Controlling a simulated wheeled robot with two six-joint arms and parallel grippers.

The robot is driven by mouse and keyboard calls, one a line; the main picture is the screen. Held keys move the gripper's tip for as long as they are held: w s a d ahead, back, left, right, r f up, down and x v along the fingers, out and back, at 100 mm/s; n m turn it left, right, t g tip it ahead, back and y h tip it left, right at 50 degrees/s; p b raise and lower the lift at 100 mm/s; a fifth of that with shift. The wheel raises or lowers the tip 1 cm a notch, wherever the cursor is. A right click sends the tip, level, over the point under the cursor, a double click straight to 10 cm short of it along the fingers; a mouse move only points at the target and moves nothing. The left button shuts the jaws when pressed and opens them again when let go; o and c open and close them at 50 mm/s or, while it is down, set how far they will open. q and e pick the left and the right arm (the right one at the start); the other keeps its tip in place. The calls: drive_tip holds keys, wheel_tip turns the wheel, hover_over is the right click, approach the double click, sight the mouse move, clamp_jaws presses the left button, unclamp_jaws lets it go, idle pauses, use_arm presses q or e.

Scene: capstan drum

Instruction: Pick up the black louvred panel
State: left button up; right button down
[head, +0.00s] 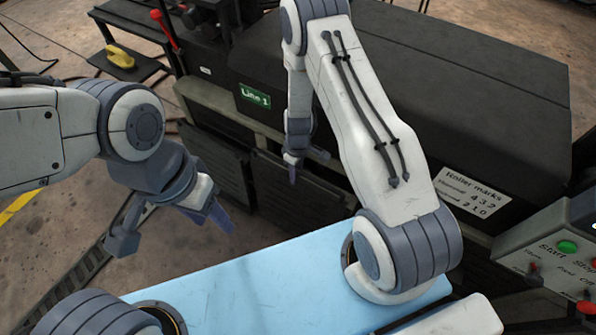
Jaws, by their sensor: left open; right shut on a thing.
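The black louvred panel (300,212) is low against the side of the dark machine, under my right gripper.
Another dark slatted panel (215,165) is to the left. The machine has a green "Line 1" label (255,96) and a "Roller marks" card (471,189). A control box (560,250) stands at right. A yellow-handled tool (121,57) lies at upper left.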

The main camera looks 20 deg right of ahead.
drive_tip(key=s+a+b, duration=0.8)
drive_tip(key=s+a, duration=0.2)
drive_tip(key=a, duration=0.4)
drive_tip(key=shift+s+b, duration=0.4)
